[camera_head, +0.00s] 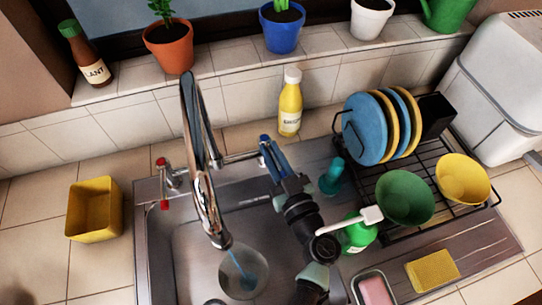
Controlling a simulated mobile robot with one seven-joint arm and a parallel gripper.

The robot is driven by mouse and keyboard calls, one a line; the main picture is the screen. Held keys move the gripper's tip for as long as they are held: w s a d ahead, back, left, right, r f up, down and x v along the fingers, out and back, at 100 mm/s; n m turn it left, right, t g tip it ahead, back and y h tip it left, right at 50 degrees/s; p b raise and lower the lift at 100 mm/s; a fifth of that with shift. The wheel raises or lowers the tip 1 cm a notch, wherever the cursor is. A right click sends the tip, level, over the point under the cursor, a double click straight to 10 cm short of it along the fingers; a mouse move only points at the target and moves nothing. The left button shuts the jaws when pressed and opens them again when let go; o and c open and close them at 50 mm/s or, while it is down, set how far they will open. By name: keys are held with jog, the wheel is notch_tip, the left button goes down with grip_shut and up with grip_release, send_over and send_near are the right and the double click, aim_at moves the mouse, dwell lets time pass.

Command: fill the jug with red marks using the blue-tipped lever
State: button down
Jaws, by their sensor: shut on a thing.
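The chrome tap (200,150) arches over the sink. A blue-tipped lever (263,138) is on its right side and a red-tipped lever (162,163) on its left. My gripper (270,152) reaches up from below and is shut on the blue-tipped lever, whose lower part is partly hidden by the fingers. A round, see-through vessel, apparently the jug (259,287), stands in the sink under the spout. A blue stream of water (238,263) runs from the spout into it. I cannot make out red marks or the water level.
A yellow bin (94,212) stands left of the sink. A yellow bottle (290,104) is behind it. A black rack (462,213) with plates and bowls, a teal bottle (332,177) and a green bottle (358,238) are close to my arm's right.

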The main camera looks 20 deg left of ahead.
jog(key=c, duration=0.8)
grip_release()
jog(key=shift+c, duration=0.2)
jog(key=shift+s+d+f, duration=0.1)
jog(key=shift+s+d, duration=0.3)
jog(key=b+v, duration=0.3)
jog(key=v, duration=0.9)
jog(key=shift+b, duration=0.35)
jog(key=shift+a, duration=0.1)
